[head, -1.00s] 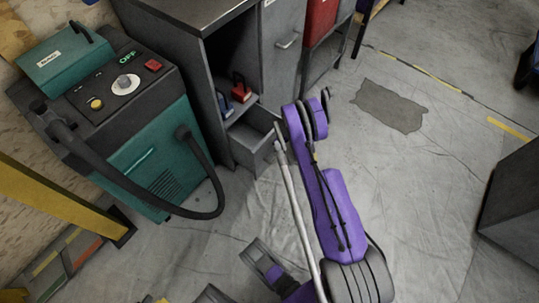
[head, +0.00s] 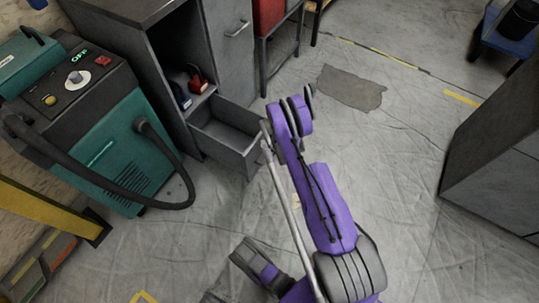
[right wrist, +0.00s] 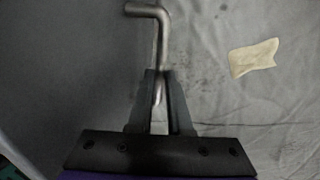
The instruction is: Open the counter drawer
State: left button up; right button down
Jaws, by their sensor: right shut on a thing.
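The counter drawer (head: 222,152) is a grey metal box low in the grey counter (head: 168,80), below an open compartment. It is pulled partly out, and its inside looks empty. In the right wrist view my right gripper (right wrist: 160,88) is shut on the bent metal drawer handle (right wrist: 160,42), which runs down between the fingers. The grey drawer front (right wrist: 70,70) fills the left of that view.
A teal and black machine (head: 95,140) with a looping dark hose (head: 165,203) stands left of the drawer. Red and blue items (head: 197,82) sit in the compartment above it. A grey cabinet (head: 495,150) stands at the right. The floor between, with a dark patch (head: 352,87), is clear.

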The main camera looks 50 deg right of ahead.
jog(key=shift+s, duration=0.15)
jog(key=c, duration=0.8)
grip_release()
jog(key=shift+c, duration=0.2)
notch_tip(320, 180, up, 11)
jog(key=s+p, duration=0.2)
jog(key=shift+d+f+p, duration=0.15)
jog(key=shift+p, duration=0.25)
